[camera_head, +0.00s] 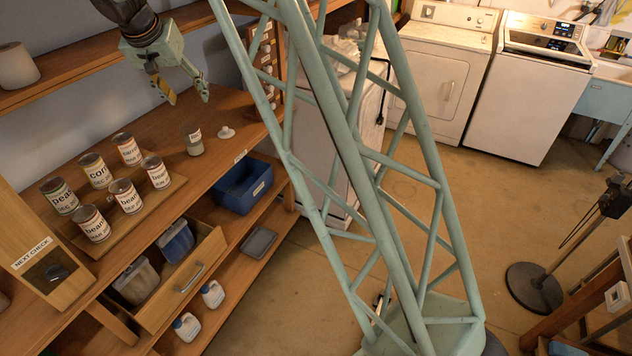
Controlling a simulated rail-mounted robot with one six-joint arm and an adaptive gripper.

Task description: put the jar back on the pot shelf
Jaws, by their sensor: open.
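A small glass jar (194,142) with a pale label stands upright on the wooden counter (215,170), near its right end. A white knobbed lid-like piece (225,132) lies just right of it. My gripper (189,99) is open and empty, above and behind the jar, fingers pointing down and apart from it. An upper wooden shelf (95,62) on the wall carries a whitish pot (16,66) at the far left. I cannot tell from any marking whether this is the pot shelf.
Several labelled cans (124,193) stand on a wooden board left of the jar. A blue bin (242,187) and an open drawer (190,278) with containers sit below the counter. The upper shelf is mostly clear right of the pot.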

